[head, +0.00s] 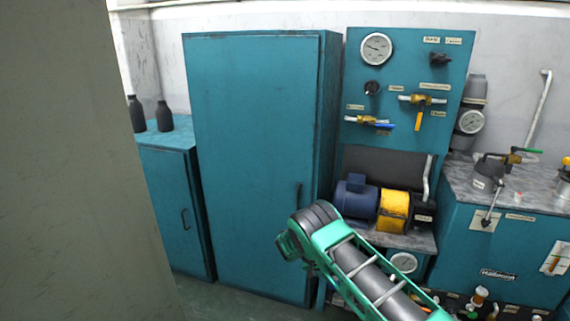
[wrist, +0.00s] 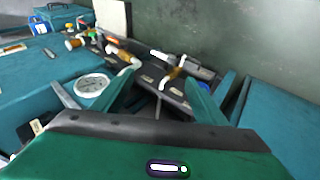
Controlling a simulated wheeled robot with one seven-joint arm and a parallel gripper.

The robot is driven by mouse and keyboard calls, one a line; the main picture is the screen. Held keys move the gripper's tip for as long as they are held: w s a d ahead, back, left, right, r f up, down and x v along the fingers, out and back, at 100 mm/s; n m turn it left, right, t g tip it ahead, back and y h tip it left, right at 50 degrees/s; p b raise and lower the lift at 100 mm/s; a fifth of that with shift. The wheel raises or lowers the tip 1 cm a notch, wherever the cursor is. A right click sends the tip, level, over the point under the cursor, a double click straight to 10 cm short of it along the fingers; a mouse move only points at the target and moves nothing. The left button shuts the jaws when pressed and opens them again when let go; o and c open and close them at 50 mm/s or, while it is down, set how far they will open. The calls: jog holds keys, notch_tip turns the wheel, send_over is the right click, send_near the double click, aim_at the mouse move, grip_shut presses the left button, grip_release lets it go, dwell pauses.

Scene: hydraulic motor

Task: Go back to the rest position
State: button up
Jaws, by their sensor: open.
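My gripper (wrist: 162,84) shows in the wrist view as two green fingers standing apart with nothing between them. Pipes, a dark surface and a valve lie beyond the fingers; I cannot tell the exact distance. In the head view my green and black arm reaches in from the lower right, with its bend in front of the tall teal cabinet (head: 255,150). The gripper itself cannot be made out there. The blue motor (head: 356,197) with its yellow part (head: 394,210) sits on a shelf just behind my arm.
A teal panel (head: 400,75) with a gauge (head: 376,48) and valves stands above the motor. A teal unit (head: 510,255) with a grey top is at the right. A low cabinet (head: 177,215) with dark bottles stands at the left. A large grey-green surface (head: 70,170) fills the left edge.

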jog(key=s+d+r+m+g+y, duration=0.1)
jog(key=s+d+r, duration=0.3)
jog(key=r, duration=0.6)
jog(key=s+d+r+m+y, duration=0.1)
jog(key=d+r, duration=0.6)
jog(key=r, duration=0.2)
jog(key=s+d+r+g+y, duration=0.1)
jog(key=s+d+r, duration=0.3)
jog(key=r, duration=0.6)
jog(key=s+d+r+m+y, duration=0.1)
jog(key=s+d+r, duration=0.3)
jog(key=s+r, duration=0.25)
jog(key=s+d+r+y, duration=0.1)
jog(key=s+d+r, duration=0.3)
jog(key=s+r, duration=0.3)
jog(key=s+a+r+y, duration=0.1)
jog(key=s, duration=1.4)
jog(key=s+a+r+t+y, duration=0.1)
jog(key=s+r+y, duration=0.1)
jog(key=s, duration=1.2)
jog(key=shift+s+a, duration=0.35)
jog(key=shift+a, duration=0.05)
jog(key=shift+w+f, duration=0.2)
jog(key=shift+w, duration=0.45)
